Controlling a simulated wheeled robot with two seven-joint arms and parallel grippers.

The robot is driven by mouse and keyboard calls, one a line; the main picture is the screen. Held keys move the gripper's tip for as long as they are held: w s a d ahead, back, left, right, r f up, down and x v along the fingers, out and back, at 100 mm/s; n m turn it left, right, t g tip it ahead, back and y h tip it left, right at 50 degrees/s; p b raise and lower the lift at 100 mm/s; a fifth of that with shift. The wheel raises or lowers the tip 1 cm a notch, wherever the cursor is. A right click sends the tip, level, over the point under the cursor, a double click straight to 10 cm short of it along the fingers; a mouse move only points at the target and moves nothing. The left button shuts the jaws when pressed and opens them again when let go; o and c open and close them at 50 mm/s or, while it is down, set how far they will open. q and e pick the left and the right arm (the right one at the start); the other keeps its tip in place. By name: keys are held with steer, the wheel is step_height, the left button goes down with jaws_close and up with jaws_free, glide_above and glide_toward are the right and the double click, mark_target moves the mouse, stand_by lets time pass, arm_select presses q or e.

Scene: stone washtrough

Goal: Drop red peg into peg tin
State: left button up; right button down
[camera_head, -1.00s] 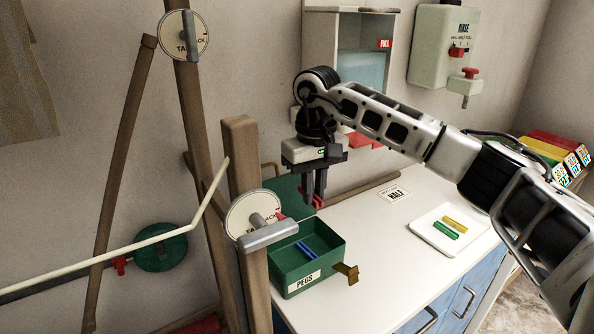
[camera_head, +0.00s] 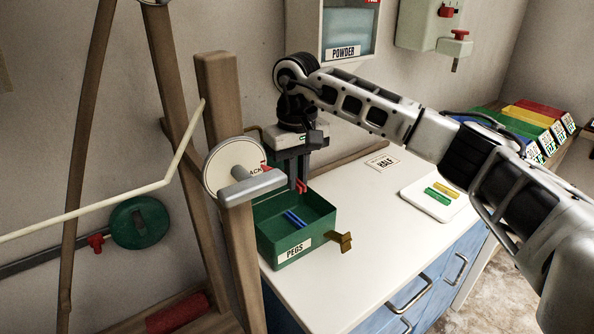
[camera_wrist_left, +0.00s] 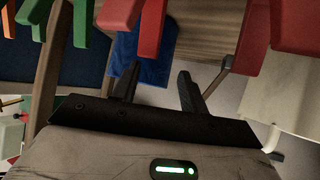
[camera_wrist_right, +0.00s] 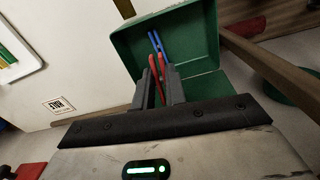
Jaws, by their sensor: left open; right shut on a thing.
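My right gripper (camera_head: 299,188) points down above the back part of the tin. It is shut on the red peg (camera_head: 302,186), which also shows between the fingers in the right wrist view (camera_wrist_right: 159,68), over the tin's opening. In the left wrist view my left gripper (camera_wrist_left: 157,85) is open and empty, with red and green parts near it. It is not in the head view.
A wooden post (camera_head: 225,150) with a round dial (camera_head: 235,170) and grey handle stands close left of the tin. A white tray (camera_head: 418,196) with yellow and green pieces lies on the right. The counter between is clear.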

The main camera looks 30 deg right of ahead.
steer(key=c, duration=1.4)
jaws_free()
steer(key=shift+o, duration=0.2)
steer(key=shift+r, duration=0.15)
steer(key=shift+r, duration=0.35)
step_height(320, 180, up, 15)
steer(key=shift+p, duration=0.4)
